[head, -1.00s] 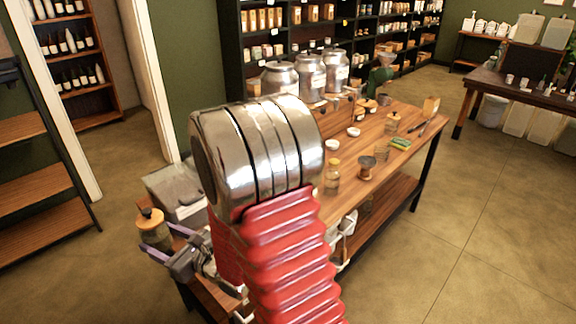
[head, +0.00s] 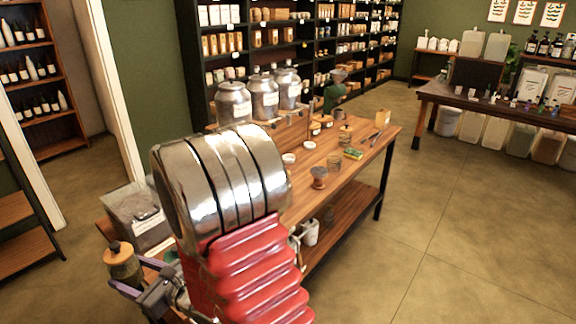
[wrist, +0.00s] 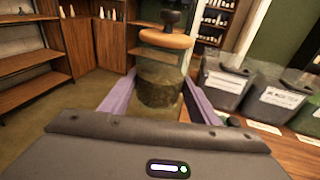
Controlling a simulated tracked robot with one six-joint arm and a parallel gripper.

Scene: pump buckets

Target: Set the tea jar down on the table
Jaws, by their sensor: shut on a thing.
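The tea jar (head: 122,266) is glass with greenish-brown contents, a wooden lid and a dark knob. In the head view it is at the lower left, upright, left of my red arm. My gripper (head: 128,287) is shut on it. In the wrist view the jar (wrist: 159,86) stands between the two purple fingers of my gripper (wrist: 158,100), one on each side. The wooden table (head: 300,201) runs from behind my arm to the right. The jar is by its near left end; my arm hides part of that end. The jar's underside is hidden.
A grey lidded bin (head: 137,220) stands on the table's left end, just beyond the jar. Labelled bins (wrist: 222,88) line the right of the wrist view.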

